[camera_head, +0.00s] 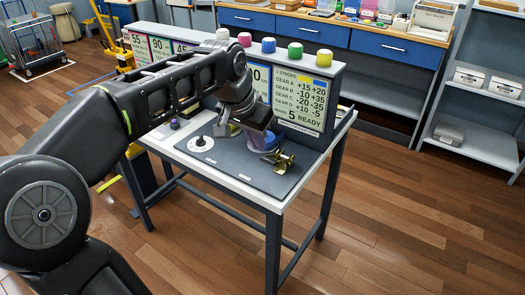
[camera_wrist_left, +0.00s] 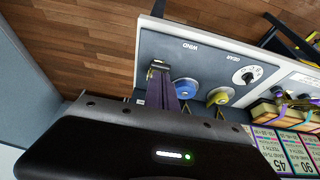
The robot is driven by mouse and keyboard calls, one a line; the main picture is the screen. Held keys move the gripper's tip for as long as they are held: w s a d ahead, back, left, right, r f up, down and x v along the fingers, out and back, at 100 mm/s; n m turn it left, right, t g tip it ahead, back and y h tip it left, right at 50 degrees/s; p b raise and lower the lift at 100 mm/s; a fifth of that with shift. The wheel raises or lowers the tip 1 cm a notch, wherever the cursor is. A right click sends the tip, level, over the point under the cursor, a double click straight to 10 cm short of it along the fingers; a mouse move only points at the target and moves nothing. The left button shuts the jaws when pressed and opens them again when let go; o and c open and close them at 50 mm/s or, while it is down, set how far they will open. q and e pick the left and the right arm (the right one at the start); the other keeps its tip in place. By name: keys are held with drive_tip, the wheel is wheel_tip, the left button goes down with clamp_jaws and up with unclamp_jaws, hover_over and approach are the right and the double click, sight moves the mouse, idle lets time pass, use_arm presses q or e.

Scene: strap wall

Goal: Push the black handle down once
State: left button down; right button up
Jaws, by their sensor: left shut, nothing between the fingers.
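My left gripper (camera_head: 264,130) reaches over the grey panel (camera_head: 232,160) on the table, beside the blue disc (camera_head: 262,142) and a brass mechanism (camera_head: 280,161). Its fingers are shut and empty, pointing down at the panel. In the left wrist view the closed fingers (camera_wrist_left: 160,92) end near a small dark and metallic part (camera_wrist_left: 158,67) at the panel's edge by the WIND label. I cannot tell whether that part is the black handle, or whether the fingers touch it. The blue disc (camera_wrist_left: 185,87) is beside the fingers. My right gripper is in neither view.
A white dial (camera_head: 201,142) with a black pointer is on the panel's left. A yellow disc (camera_wrist_left: 218,96) lies between dial and blue disc. Behind the panel stands a sign board (camera_head: 300,98) topped with coloured knobs. Floor in front of the table is clear.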

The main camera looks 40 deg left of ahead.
use_arm(q)
drive_tip(key=shift+v, duration=1.4)
drive_tip(key=c, duration=2.1)
unclamp_jaws()
drive_tip(key=shift+s+f, duration=0.1)
